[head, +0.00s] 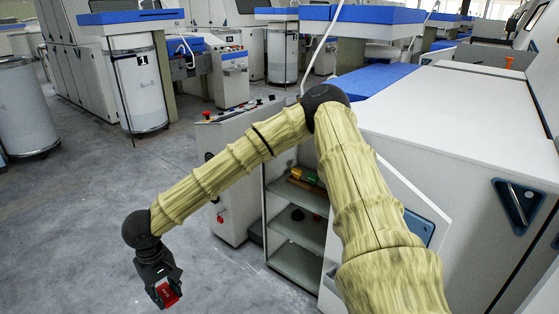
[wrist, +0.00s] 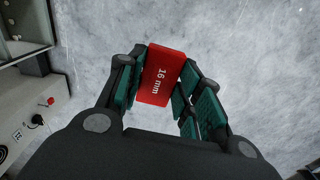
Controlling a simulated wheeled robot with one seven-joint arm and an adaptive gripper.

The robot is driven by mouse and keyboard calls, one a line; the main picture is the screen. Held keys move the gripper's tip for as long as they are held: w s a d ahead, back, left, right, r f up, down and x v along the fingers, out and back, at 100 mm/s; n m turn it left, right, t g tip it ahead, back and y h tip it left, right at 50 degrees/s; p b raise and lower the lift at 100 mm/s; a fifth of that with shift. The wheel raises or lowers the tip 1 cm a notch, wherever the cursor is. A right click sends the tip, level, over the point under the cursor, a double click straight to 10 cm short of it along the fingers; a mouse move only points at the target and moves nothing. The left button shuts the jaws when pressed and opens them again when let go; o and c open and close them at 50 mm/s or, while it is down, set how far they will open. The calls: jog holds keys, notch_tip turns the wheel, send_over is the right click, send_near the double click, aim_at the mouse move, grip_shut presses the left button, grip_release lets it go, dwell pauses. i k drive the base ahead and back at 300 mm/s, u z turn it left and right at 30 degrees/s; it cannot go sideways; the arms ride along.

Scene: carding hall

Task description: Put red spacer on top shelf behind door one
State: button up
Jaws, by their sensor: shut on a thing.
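The red spacer (wrist: 161,75) is a flat red block marked "16 mm". My gripper (wrist: 160,85) is shut on it, with the green-padded fingers on either side in the wrist view. In the head view the red spacer (head: 168,293) hangs in my gripper (head: 166,290) low over the floor at the lower left. The shelves stand in an open cabinet to the right of it. The top shelf (head: 312,199) holds some small coloured items. A lower shelf (head: 300,232) is partly seen. An open white door (head: 412,205) with a blue panel is partly hidden behind my arm.
A control box (head: 230,150) with knobs and a red button stands left of the cabinet. A large white machine (head: 470,110) fills the right side. Tall cans (head: 142,90) stand at the back left. The grey floor (head: 90,230) is clear at the left.

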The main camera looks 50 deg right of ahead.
aim_at(310, 199)
jog(key=i, duration=3.25)
jog(key=z, duration=2.9)
